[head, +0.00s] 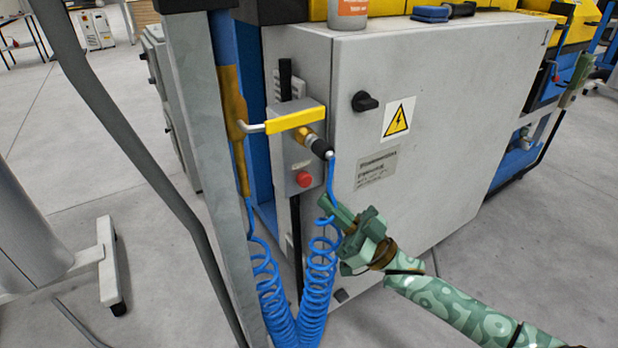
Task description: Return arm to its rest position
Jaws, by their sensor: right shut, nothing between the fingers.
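My right gripper (335,210) is green, on a green patterned arm that comes in from the lower right. It is shut and empty, in front of the grey cabinet (440,130) and beside the blue coiled hose (322,265). Its fingertips overlap the hose's upper straight part in the picture; I cannot tell whether they touch it. My left gripper and arm are not in view.
A control box (300,155) with a yellow handle (295,119) and red button (304,179) is on the cabinet's left side. A grey post (220,190) stands left of it. A wheeled stand (108,270) is at the far left. Floor at the right is clear.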

